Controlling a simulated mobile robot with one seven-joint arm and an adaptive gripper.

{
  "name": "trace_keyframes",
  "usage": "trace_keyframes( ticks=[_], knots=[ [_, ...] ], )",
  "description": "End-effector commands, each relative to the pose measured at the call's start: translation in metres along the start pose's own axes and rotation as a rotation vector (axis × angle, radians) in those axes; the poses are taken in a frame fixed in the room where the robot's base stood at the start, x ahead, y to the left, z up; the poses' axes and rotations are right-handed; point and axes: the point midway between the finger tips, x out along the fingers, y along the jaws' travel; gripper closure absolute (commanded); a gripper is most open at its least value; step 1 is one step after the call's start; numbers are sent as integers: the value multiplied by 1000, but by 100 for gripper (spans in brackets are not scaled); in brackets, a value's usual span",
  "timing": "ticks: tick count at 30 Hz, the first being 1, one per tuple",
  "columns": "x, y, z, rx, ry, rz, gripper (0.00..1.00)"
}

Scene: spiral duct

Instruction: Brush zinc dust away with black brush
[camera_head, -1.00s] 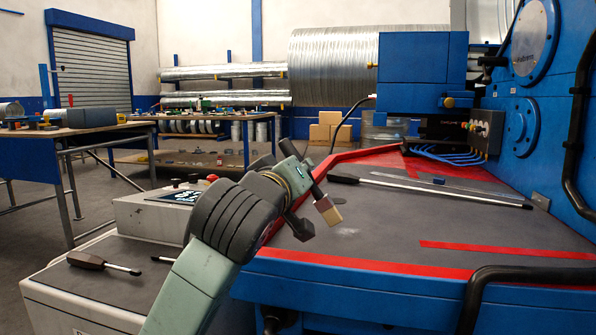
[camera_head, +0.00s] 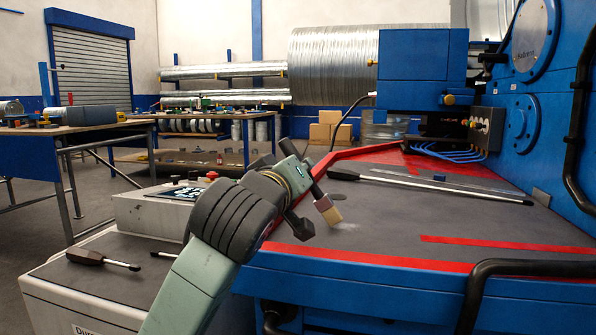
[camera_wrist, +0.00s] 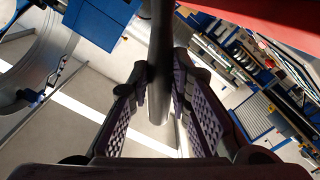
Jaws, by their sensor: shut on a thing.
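My gripper (camera_head: 309,207) is shut on the black brush (camera_head: 318,190), which is tilted over the grey worktop near its red front edge. The brush has a dark handle, a purplish-brown ferrule and tan bristles (camera_head: 335,216) pointing down. The pale zinc dust (camera_head: 356,224) is a faint smear on the worktop (camera_head: 400,215), just right of the bristles. I cannot tell whether the bristles touch the surface. In the wrist view, the dark brush handle (camera_wrist: 160,75) stands between the purple-padded fingers; the bristles are not seen there.
Red strips (camera_head: 500,247) mark the surface. A blue machine (camera_head: 530,130) and a bent black pipe (camera_head: 530,268) stand at the right. Shorter screwdrivers (camera_head: 100,259) lie on the grey surface at left.

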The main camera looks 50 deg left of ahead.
Motion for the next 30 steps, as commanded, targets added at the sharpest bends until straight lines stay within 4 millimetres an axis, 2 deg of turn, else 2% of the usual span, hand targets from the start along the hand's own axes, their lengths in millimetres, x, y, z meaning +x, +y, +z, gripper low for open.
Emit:
trace_keyframes(
  ticks=[8, 21, 30],
  knots=[
    [0, 2, 5, 2, 0, 1, 100],
    [1, 30, 24, 2, 0, 1, 100],
    [1, 29, 25, 0, 1, -2, 100]
  ],
)
